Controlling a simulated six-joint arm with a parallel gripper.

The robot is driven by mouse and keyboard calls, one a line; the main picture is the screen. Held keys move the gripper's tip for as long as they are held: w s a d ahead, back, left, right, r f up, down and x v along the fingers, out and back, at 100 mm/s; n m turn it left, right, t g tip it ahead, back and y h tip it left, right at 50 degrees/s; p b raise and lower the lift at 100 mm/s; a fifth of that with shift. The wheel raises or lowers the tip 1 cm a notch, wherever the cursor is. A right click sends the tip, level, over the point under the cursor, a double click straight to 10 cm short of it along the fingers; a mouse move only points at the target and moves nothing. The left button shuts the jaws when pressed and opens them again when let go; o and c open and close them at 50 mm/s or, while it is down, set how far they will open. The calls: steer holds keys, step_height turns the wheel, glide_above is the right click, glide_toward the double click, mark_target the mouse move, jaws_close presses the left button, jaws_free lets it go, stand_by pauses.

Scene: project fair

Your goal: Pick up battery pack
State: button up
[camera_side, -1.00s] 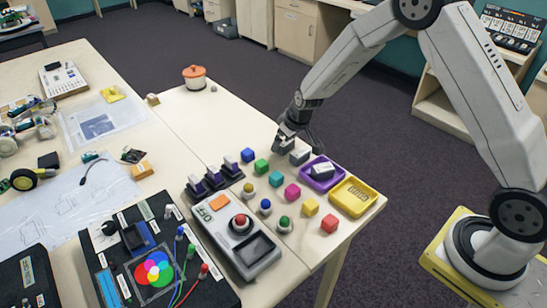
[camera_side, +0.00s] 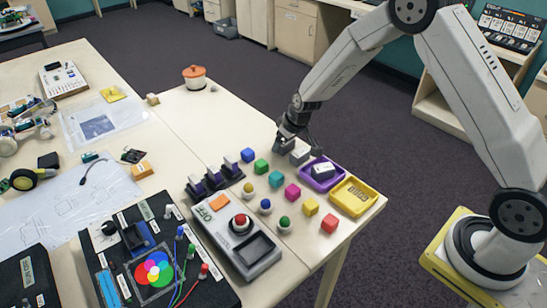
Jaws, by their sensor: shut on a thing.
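My gripper (camera_side: 297,150) is low over the right part of the light wooden table, pointing down. It is shut on a small grey block (camera_side: 299,157), which seems to be a battery pack; the fingers partly hide it. I cannot tell whether the block touches the table. A similar grey block with a pale top (camera_side: 323,171) lies in the purple tray (camera_side: 308,180), just right of and nearer than my gripper.
A yellow tray (camera_side: 374,199) with small items stands beside the purple one. Several coloured cubes, such as a teal one (camera_side: 276,179), lie in front. A grey console with a red button (camera_side: 240,222) is nearer. The table behind is clear up to an orange-lidded pot (camera_side: 194,77).

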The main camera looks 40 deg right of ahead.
steer(key=shift+r, duration=0.15)
steer(key=shift+r, duration=0.9)
steer(key=s+r, duration=1.1)
steer(key=s, duration=0.3)
steer(key=shift+a, duration=0.25)
